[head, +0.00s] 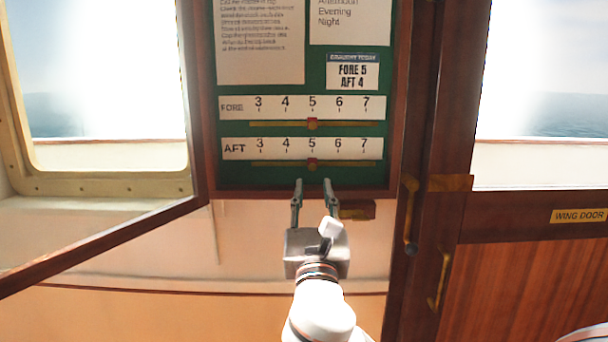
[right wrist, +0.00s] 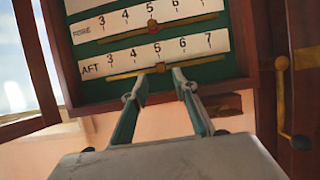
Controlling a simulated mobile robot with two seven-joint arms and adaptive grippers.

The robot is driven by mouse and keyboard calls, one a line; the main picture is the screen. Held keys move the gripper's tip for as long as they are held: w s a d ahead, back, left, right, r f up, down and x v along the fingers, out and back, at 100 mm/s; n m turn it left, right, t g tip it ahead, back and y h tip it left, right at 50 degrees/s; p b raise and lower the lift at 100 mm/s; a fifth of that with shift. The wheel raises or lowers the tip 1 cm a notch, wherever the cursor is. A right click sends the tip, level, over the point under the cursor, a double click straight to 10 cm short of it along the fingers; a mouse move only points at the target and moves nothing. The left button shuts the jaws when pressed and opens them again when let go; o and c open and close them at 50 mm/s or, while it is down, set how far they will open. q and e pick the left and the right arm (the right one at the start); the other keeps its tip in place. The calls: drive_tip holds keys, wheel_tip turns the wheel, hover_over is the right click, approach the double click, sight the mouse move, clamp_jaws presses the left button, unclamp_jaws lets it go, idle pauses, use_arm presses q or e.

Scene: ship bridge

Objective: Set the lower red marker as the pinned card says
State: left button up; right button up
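The pinned card (head: 352,71) on the green board reads "DRAUGHT TODAY, FORE 5, AFT 4". The lower red marker (head: 312,163) sits on the brass rail of the AFT scale (head: 303,148), below the 5. The upper red marker (head: 312,124) sits below the 5 on the FORE scale (head: 302,107). My right gripper (head: 313,182) is open, its fingers apart and pointing up just below the lower marker. In the right wrist view the fingertips (right wrist: 169,73) lie near the lower marker (right wrist: 159,70); I cannot tell whether they touch it. My left gripper does not show.
The board's wooden frame (head: 400,100) stands out around the scales, with a small brown block (head: 357,210) under its lower edge. A wooden door with brass handles (head: 410,215) is at the right. A window (head: 105,90) is at the left.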

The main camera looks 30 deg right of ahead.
sight(313, 168)
drive_tip(key=x, duration=0.7)
drive_tip(key=shift+f+p, duration=0.15)
drive_tip(key=shift+p, duration=0.15)
clamp_jaws()
